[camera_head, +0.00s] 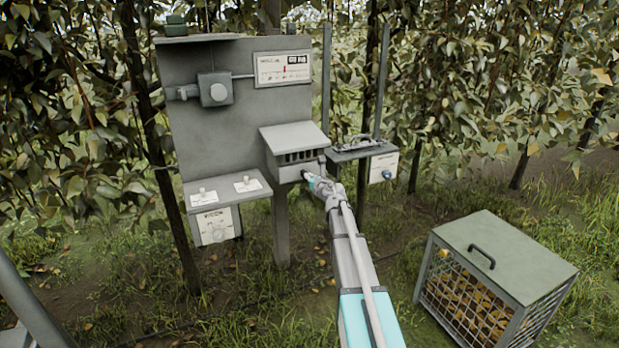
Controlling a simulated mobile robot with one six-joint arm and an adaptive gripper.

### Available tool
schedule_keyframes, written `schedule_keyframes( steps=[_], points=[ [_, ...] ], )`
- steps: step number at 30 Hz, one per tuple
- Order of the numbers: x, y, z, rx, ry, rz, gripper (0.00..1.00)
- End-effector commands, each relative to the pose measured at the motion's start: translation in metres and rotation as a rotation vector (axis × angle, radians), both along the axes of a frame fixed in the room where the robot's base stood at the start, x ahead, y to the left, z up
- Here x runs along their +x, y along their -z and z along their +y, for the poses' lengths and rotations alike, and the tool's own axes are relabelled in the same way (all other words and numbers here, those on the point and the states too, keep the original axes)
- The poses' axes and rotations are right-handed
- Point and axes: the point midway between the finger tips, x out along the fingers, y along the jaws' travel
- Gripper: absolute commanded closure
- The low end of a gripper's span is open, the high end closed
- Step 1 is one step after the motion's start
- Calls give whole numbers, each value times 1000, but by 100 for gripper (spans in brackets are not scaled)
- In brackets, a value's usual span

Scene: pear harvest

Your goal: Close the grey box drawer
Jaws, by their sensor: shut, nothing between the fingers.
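The grey box (294,135) is mounted on the lower right of an upright grey panel. It has a sloped top and a row of dark slots in front. Its lower front (288,174), where a drawer face seems to be, is partly covered by my gripper. How far the drawer stands out cannot be told from this view. My gripper (307,177) is shut and empty at the lower right front of the box. It is close to the box; whether it touches is not clear.
Small shelves (228,191) and (363,152) flank the box. A lidded mesh crate (508,257) with yellow fruit stands on the right. Leafy trees surround the panel.

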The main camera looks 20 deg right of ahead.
Motion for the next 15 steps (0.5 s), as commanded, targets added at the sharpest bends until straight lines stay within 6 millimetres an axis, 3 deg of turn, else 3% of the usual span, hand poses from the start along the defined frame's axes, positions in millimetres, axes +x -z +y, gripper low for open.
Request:
schedule_keyframes(
  steps=[15],
  points=[
    [-83,-10,-4,-2,3,0,100]
  ],
)
